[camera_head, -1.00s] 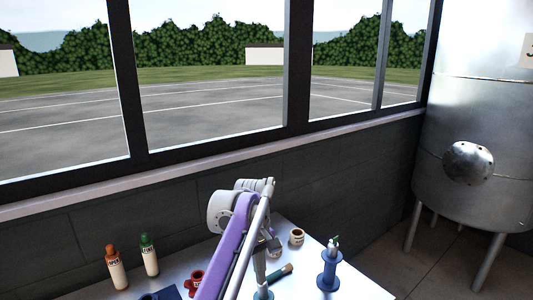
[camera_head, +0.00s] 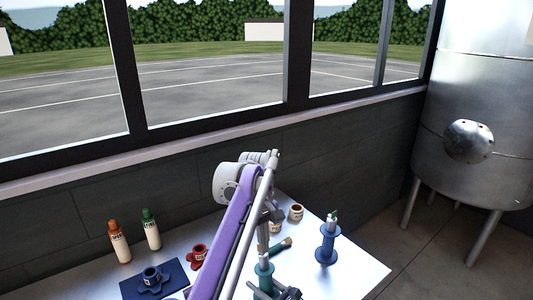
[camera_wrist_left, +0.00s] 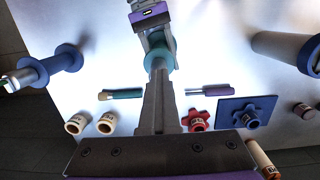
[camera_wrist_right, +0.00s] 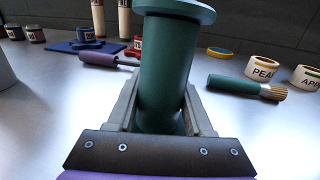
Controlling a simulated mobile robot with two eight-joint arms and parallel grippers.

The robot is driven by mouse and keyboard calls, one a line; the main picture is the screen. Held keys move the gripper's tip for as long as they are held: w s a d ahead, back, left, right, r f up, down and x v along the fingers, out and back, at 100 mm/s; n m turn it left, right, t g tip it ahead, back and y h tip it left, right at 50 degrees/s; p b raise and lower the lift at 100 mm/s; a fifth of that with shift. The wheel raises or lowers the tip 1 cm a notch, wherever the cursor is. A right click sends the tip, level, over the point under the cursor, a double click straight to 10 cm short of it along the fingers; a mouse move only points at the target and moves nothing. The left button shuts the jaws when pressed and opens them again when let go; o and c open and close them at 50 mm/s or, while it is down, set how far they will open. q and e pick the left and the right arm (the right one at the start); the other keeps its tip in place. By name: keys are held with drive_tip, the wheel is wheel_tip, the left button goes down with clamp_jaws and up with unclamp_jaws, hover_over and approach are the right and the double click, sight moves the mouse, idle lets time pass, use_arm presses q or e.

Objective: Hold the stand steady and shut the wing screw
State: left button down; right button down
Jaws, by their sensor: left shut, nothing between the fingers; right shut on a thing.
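The teal stand (camera_head: 264,270) is a flanged upright column near the front of the table. It fills the middle of the right wrist view (camera_wrist_right: 166,70). My right gripper (camera_head: 272,290) is shut on its column, one finger on each side. My left gripper (camera_head: 264,248) points down over the top of the stand, shut and empty. In the left wrist view its closed fingers (camera_wrist_left: 158,80) reach to the teal top (camera_wrist_left: 158,58); I cannot tell whether they touch. The wing screw cannot be made out; the left fingers may hide it.
A blue spool-shaped stand (camera_head: 328,245) is on the right. Two bottles (camera_head: 119,241) stand at the back left.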

use_arm(q)
drive_tip(key=shift+d, duration=0.1)
use_arm(e)
drive_tip(key=shift+s+a+f, duration=0.1)
drive_tip(key=shift+s, duration=0.05)
use_arm(q)
drive_tip(key=shift+s+d, duration=0.2)
drive_tip(key=shift+d, duration=0.1)
use_arm(e)
drive_tip(key=shift+c, duration=1.2)
unclamp_jaws()
